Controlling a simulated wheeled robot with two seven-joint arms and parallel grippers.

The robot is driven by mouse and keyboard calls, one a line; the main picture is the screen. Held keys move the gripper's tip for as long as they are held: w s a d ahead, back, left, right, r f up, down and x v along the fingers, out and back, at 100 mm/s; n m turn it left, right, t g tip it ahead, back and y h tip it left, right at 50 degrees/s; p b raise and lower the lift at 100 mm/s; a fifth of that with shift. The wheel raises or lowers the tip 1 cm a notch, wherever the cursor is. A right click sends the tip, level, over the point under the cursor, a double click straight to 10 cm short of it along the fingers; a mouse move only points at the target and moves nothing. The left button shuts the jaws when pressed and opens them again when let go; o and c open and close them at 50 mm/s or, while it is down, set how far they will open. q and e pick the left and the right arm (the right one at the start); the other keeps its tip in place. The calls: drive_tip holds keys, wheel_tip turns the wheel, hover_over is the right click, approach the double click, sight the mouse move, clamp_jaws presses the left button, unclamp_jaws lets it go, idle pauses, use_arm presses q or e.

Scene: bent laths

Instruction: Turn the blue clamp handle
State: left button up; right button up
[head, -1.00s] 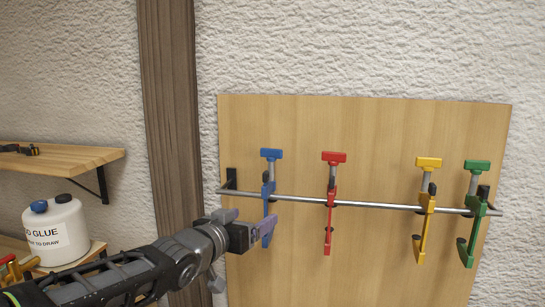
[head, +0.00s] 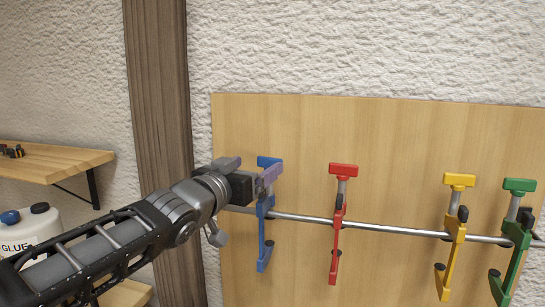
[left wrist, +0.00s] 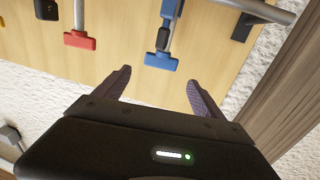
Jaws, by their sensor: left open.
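The blue clamp (head: 263,230) hangs on a metal rod in front of a wooden board, with its T-shaped handle (head: 268,161) at the top. My left gripper (head: 266,177) is at handle height in the head view and hides part of the handle and the screw below it. In the left wrist view, my open left gripper (left wrist: 158,76) has nothing between its fingers. The blue handle (left wrist: 161,61) lies just beyond the fingertips, roughly in line with the gap. My right gripper is in neither view.
The rod (head: 390,230) also carries a red clamp (head: 337,235), a yellow clamp (head: 452,250) and a green clamp (head: 510,255) to the right. A wooden post (head: 160,120) stands left of the board. A shelf (head: 60,165) and a glue container (head: 30,232) are further left.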

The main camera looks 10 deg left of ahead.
sight(269, 159)
use_arm(q)
drive_tip(key=b+x, duration=0.1)
drive_tip(key=x, duration=0.6)
drive_tip(key=shift+f+b, duration=0.15)
drive_tip(key=shift+b, duration=0.25)
drive_tip(key=shift+w+d, duration=0.1)
drive_tip(key=shift+w, duration=0.45)
